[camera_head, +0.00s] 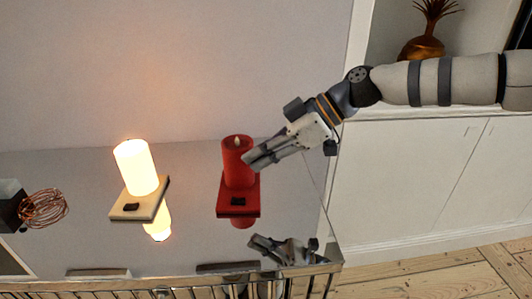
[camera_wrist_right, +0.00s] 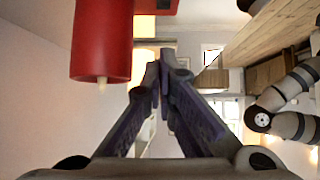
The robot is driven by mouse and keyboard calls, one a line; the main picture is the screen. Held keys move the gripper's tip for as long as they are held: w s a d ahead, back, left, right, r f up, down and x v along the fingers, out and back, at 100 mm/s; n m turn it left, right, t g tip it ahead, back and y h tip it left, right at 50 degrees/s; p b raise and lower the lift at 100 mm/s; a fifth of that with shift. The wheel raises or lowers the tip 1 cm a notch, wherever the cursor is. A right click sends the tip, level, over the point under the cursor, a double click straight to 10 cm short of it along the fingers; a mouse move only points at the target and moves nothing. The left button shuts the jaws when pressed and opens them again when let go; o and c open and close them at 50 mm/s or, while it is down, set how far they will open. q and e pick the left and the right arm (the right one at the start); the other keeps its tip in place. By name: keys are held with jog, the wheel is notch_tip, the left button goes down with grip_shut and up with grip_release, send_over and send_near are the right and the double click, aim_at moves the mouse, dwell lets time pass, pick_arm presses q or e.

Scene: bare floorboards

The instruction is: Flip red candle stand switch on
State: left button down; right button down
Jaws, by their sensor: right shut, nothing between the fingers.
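The red candle stand (camera_head: 238,185) stands upright on a mirror-like tabletop, with a red candle on a square red base. A small dark switch (camera_head: 238,201) sits on the front of its base. No glow shows at its wick. My right gripper (camera_head: 252,160) is shut and empty, beside the candle on its right, above the base; whether it touches the candle I cannot tell. The right wrist view shows the red candle (camera_wrist_right: 101,42) to the left of the shut fingertips (camera_wrist_right: 160,65). My left gripper does not show in either view.
A lit white candle (camera_head: 136,168) on a cream base stands to the left. A copper wire ornament (camera_head: 44,208) lies further left. The glossy table (camera_head: 190,235) has a railed front edge. A white cabinet (camera_head: 405,180) is at the right, with a gold vase (camera_head: 423,47) above.

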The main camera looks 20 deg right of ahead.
send_over(235, 198)
jog(key=d, duration=0.1)
jog(key=f, duration=0.4)
jog(key=shift+s, duration=0.25)
notch_tip(235, 198, down, 2)
jog(key=shift+f, duration=0.15)
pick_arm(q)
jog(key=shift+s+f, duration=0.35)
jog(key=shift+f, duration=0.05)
pick_arm(e)
jog(key=shift+w+a+f, duration=0.1)
jog(key=shift+f, duration=0.3)
jog(key=shift+a+f+b, duration=0.2)
jog(key=shift+f+b, duration=0.4)
jog(key=shift+f, duration=0.05)
jog(key=shift+w+a, duration=0.15)
jog(key=shift+r, duration=0.15)
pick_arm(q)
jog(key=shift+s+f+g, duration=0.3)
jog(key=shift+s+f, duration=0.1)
pick_arm(e)
jog(key=shift+s+d+f, duration=0.2)
jog(key=shift+s+d, duration=0.2)
jog(key=shift+d, duration=0.4)
